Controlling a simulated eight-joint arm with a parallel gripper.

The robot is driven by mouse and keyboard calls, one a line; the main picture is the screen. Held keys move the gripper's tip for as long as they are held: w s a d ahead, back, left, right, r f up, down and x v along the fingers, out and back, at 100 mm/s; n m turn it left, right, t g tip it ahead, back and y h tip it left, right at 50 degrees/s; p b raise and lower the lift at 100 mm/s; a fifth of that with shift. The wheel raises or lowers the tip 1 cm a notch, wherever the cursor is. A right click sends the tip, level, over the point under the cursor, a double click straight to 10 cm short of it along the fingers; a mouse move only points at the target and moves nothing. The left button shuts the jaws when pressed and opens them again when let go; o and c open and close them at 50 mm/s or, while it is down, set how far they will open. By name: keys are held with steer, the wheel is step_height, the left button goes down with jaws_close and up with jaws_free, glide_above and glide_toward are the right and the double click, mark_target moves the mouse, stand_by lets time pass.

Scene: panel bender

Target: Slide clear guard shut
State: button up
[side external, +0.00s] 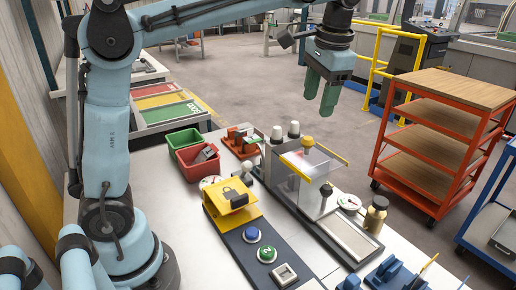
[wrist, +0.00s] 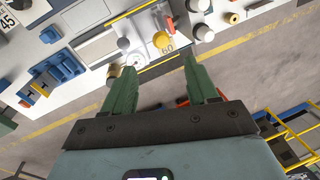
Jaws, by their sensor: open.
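The clear guard (side external: 311,187) is a see-through box with yellow edge strips, standing on the rear part of a long dark base (side external: 313,229). The front part of the base, with a pale grey plate (side external: 352,240), is uncovered. A yellow knob (side external: 307,141) shows at the guard's far end; it also shows in the wrist view (wrist: 161,40). My gripper (side external: 317,107) has green fingers pointing down, open and empty, above and behind the guard, apart from it. In the wrist view my gripper (wrist: 151,64) spreads its fingers on either side of a yellow guard edge (wrist: 160,63).
Left of the guard is a yellow padlock-marked box (side external: 230,205) with blue and green buttons (side external: 267,254). Red and green bins (side external: 197,158) stand behind. A brass-coloured jar (side external: 376,214) and a dial (side external: 349,203) sit right of the base. An orange cart (side external: 440,135) stands beyond the table.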

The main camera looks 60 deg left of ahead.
steer(key=r, duration=0.2)
steer(key=n+h, duration=0.4)
steer(key=n, duration=0.1)
glide_toward(308, 137)
steer(key=shift+m, duration=0.3)
steer(key=f, duration=0.3)
steer(key=d+f, duration=0.1)
steer(key=f, duration=0.6)
steer(key=shift+w+d, duration=0.15)
steer(key=shift+d, duration=0.05)
steer(key=d, duration=0.4)
steer(key=shift+d, duration=0.25)
step_height(308, 137, up, 11)
steer(key=a, duration=0.2)
steer(key=s+f+m+t+y, duration=0.2)
steer(key=s+f+t, duration=0.5)
steer(key=s+f, duration=0.65)
steer(key=s+a+g, duration=0.2)
steer(key=s+a, duration=0.1)
steer(key=a, duration=1.2)
steer(key=s+a+f+g, duration=0.1)
steer(key=s+a+g, duration=0.1)
steer(key=a, duration=1.2)
steer(key=shift+s+a+f+g, duration=0.2)
steer(key=shift+s+a+g, duration=0.2)
steer(key=shift+s, duration=0.2)
